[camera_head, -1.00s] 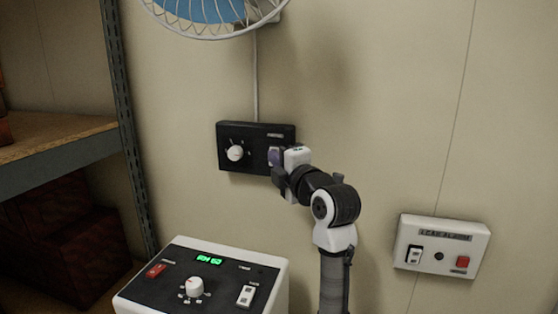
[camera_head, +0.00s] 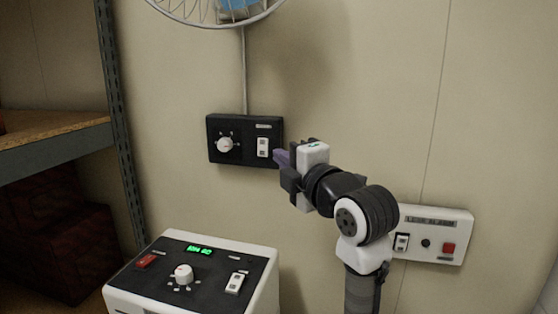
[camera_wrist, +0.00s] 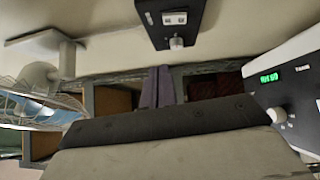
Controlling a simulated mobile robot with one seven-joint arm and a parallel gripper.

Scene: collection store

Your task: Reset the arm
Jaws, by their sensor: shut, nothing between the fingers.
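My gripper (camera_head: 283,158) is in front of the wall, just right of the black control box (camera_head: 244,153). Its purple fingers are closed together with nothing between them. In the wrist view the shut fingers (camera_wrist: 158,87) point toward the shelving, apart from the black box (camera_wrist: 172,20) above. The black box has a white knob (camera_head: 225,144) and a white rocker switch (camera_head: 263,147), both uncovered in the head view.
A white console (camera_head: 205,268) with a green display, a knob and switches stands below. A white alarm box (camera_head: 448,225) on the right wall is partly behind my arm. A wire-guarded fan (camera_head: 205,22) hangs above. Shelving (camera_head: 60,136) stands at left.

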